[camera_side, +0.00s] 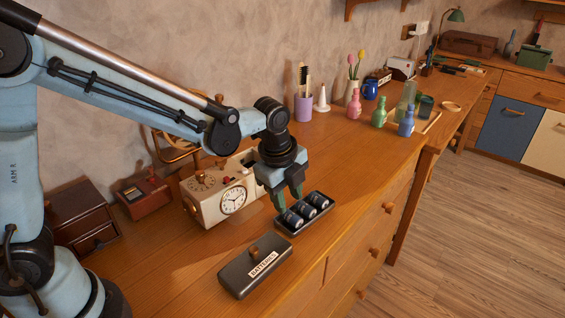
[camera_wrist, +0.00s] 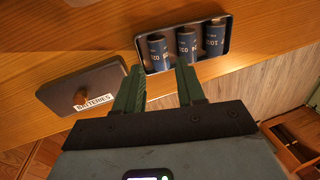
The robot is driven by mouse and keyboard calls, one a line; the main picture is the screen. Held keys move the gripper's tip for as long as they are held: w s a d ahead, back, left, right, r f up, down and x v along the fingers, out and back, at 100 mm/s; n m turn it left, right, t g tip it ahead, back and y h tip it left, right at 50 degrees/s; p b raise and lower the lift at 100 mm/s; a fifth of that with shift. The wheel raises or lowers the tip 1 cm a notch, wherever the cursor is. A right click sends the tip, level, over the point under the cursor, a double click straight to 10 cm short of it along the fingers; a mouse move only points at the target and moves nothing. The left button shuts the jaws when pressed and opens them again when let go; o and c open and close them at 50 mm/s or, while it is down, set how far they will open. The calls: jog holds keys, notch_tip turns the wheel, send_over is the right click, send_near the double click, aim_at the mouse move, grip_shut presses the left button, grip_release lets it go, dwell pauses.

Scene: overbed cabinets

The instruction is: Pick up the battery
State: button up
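Several dark blue-grey cylindrical batteries lie side by side in an open dark tray (camera_side: 311,226); three show in the side view, including a near one (camera_side: 292,218), a middle one (camera_side: 307,210) and a far one (camera_side: 318,200). The wrist view shows the same three: left battery (camera_wrist: 157,51), middle battery (camera_wrist: 186,43) and right battery (camera_wrist: 214,40). My gripper (camera_side: 287,201) is just above the tray, pointing down. In the wrist view its green fingers (camera_wrist: 160,82) are spread apart with nothing between them, near the left battery's end of the tray.
A dark lid labelled "BATTERIES" (camera_side: 254,268) lies on the wooden desktop in front of the tray; it also shows in the wrist view (camera_wrist: 82,84). A cream clock radio (camera_side: 219,193) stands close behind my gripper. The desktop's front edge is just right of the tray.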

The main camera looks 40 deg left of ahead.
aim_at(291, 215)
jog(key=shift+w+d+f, duration=0.1)
jog(key=shift+w+f, duration=0.15)
jog(key=shift+f, duration=1.1)
jog(key=shift+w+d+f, duration=0.1)
jog(key=shift+w+f, duration=0.1)
jog(key=shift+f, duration=1.15)
grip_shut()
